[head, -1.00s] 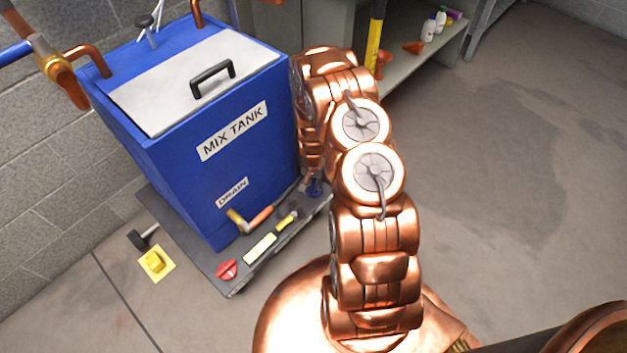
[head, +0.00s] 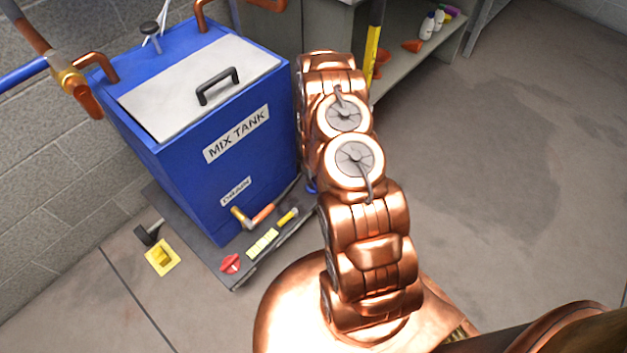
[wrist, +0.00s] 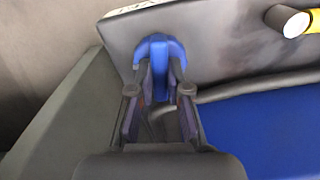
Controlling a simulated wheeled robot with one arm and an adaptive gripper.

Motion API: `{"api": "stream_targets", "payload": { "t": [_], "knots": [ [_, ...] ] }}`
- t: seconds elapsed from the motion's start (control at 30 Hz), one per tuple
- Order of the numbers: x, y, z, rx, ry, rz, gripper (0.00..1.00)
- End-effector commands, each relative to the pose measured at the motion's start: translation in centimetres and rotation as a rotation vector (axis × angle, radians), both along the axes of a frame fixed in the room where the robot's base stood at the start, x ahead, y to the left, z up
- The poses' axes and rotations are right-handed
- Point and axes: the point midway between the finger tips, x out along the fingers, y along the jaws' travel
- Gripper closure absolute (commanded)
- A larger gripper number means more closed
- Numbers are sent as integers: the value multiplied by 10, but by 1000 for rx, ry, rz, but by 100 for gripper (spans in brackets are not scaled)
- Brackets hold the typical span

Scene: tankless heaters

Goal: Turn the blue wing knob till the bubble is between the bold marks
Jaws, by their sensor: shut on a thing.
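The blue wing knob (wrist: 160,48) sits on the dark base plate in the wrist view. My gripper (wrist: 160,85) is shut on its wing, with one finger on each side. In the head view only a small blue bit of the knob (head: 311,188) shows beside my arm, and my gripper is hidden behind the arm. A yellow tube with a pale end (head: 288,217), which looks like the level vial, lies on the base plate; it also shows in the wrist view (wrist: 292,21). Its bubble and bold marks cannot be made out in either view.
The blue mix tank (head: 225,165) stands on the dark base plate. A drain pipe (head: 256,217), a yellow label (head: 262,243) and a red wing knob (head: 230,263) are at its front. A yellow floor piece (head: 162,257) lies left. The floor at right is clear.

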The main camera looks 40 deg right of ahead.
Motion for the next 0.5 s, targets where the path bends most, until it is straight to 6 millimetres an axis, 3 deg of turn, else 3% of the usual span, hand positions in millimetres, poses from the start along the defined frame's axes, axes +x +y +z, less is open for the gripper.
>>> {"api": "stream_targets", "payload": {
  "t": [0.5],
  "knots": [
    [2, 0, -2, -2, -3, 463, 100]
  ]
}}
